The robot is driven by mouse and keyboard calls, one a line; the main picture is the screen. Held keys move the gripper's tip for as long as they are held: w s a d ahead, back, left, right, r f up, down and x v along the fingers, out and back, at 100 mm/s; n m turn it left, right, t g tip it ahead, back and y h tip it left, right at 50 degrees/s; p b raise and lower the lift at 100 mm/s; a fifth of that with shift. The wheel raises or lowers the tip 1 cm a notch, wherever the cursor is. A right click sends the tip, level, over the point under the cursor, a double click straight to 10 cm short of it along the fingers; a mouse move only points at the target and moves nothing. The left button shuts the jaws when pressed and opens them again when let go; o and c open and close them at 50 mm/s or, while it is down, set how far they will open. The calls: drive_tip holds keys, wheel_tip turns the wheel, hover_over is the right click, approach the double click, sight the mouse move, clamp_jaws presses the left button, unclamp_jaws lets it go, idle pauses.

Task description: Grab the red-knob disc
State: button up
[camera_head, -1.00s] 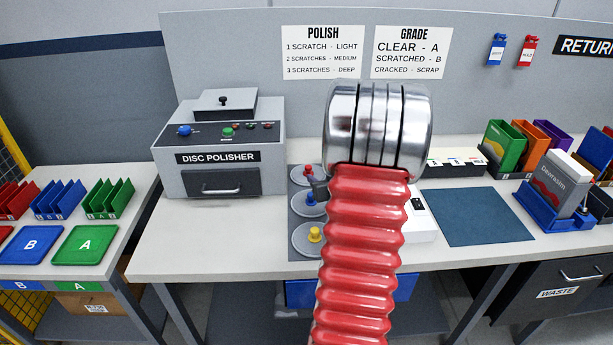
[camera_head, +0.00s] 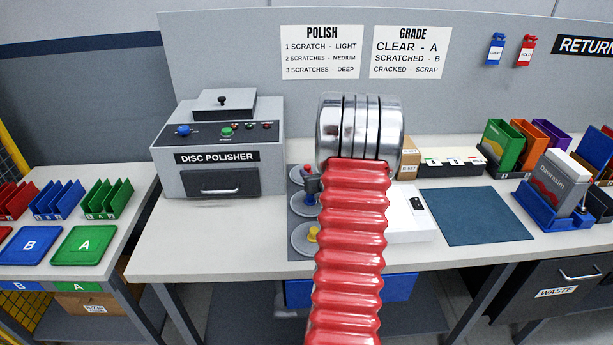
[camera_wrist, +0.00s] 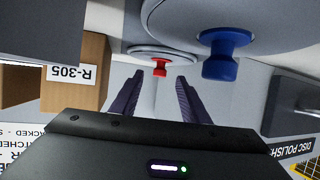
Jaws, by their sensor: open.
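The red-knob disc (camera_head: 297,174) is the farthest of three pale discs in a column on the bench; my gripper partly covers it in the head view. In the upside-down wrist view its red knob (camera_wrist: 159,68) stands just beyond and between my fingertips. My gripper (camera_wrist: 158,80) is open, with nothing between its two dark fingers. In the head view my gripper (camera_head: 313,185) shows as a small dark shape beside the red and blue knobs, the rest hidden by my arm. The blue-knob disc (camera_head: 298,204) is the middle one, and its blue knob (camera_wrist: 222,57) looms close in the wrist view.
The yellow-knob disc (camera_head: 301,240) is nearest the bench front. The disc polisher (camera_head: 220,150) stands left of the discs. A white device (camera_head: 412,222), a cardboard box (camera_head: 411,171) and a blue mat (camera_head: 483,215) lie to the right.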

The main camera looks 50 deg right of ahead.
sight(309, 168)
drive_tip(key=shift+w+d+f, duration=0.2)
drive_tip(key=shift+w+d, duration=0.15)
drive_tip(key=shift+w, duration=0.15)
drive_tip(key=shift+x, duration=2.65)
drive_tip(key=shift+r, duration=0.2)
drive_tip(key=shift+c, duration=0.7)
clamp_jaws()
